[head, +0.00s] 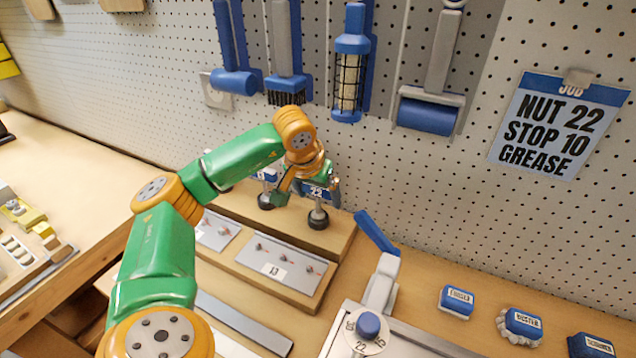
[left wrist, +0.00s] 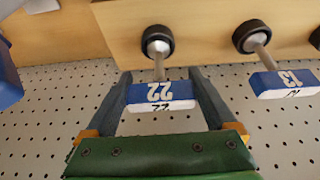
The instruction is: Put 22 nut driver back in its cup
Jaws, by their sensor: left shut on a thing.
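The 22 nut driver (head: 316,191) has a blue and white handle marked 22 and a metal shaft. My left gripper (head: 308,184) is shut on its handle; in the left wrist view the handle (left wrist: 160,93) lies between the two fingers (left wrist: 159,78). The shaft runs down to a dark round cup (head: 318,219) on the wooden step, and its lower end appears to be inside; the cup's ring also shows in the left wrist view (left wrist: 158,40). The driver looks nearly upright. My right gripper is not in view.
The 13 driver (left wrist: 284,84) stands in a neighbouring dark cup (left wrist: 251,37). A plate marked 13 (head: 275,269) lies in front. A blue-handled lever device (head: 376,290) stands to the right.

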